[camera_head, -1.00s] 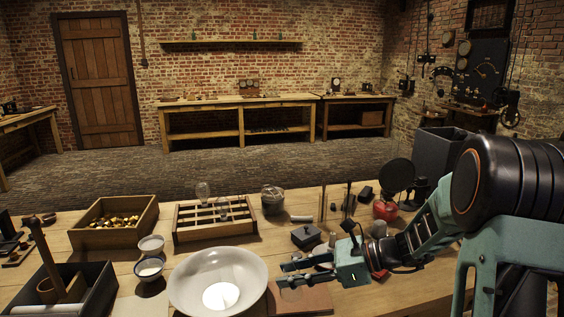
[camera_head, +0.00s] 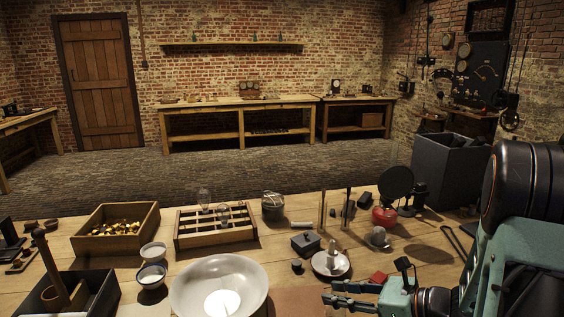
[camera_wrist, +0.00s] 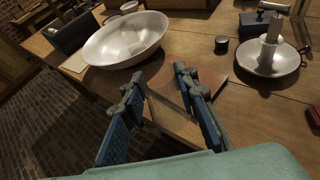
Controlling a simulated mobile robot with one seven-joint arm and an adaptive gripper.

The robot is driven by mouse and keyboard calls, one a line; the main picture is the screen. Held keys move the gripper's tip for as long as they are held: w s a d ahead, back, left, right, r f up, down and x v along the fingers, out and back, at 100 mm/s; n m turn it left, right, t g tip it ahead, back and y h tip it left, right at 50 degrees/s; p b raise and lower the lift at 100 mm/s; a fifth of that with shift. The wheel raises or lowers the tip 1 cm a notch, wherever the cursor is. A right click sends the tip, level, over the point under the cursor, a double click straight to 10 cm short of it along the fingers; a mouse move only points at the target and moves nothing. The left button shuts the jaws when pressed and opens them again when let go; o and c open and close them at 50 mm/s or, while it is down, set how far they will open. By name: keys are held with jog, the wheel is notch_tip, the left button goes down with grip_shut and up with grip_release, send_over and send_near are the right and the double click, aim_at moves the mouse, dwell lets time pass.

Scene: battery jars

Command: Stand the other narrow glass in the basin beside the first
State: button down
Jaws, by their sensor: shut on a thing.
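The basin (camera_head: 185,300), a wide pale metal bowl, stands at the front of the bench. It also shows at the upper left in the wrist view (camera_wrist: 97,52). A bright patch lies on its bottom; I cannot make out a glass standing in it. My gripper (camera_head: 328,293) is to the right of the basin, apart from it. In the wrist view my gripper (camera_wrist: 163,90) has its fingers apart around a faint, clear shape, seemingly the narrow glass (camera_wrist: 168,104). The glass is see-through, so its outline and tilt are hard to tell. It cannot be made out in the head view.
A candlestick on a dish (camera_head: 331,263), a black box (camera_head: 306,244) and a red block (camera_head: 378,277) are near my gripper. Two small bowls (camera_head: 152,275) stand left of the basin. A slatted rack (camera_head: 215,238) with clear glass pieces is behind it.

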notch_tip(320, 180, up, 11)
jog(key=p, duration=1.3)
jog(key=shift+p, duration=0.4)
jog(key=shift+w+f, duration=0.1)
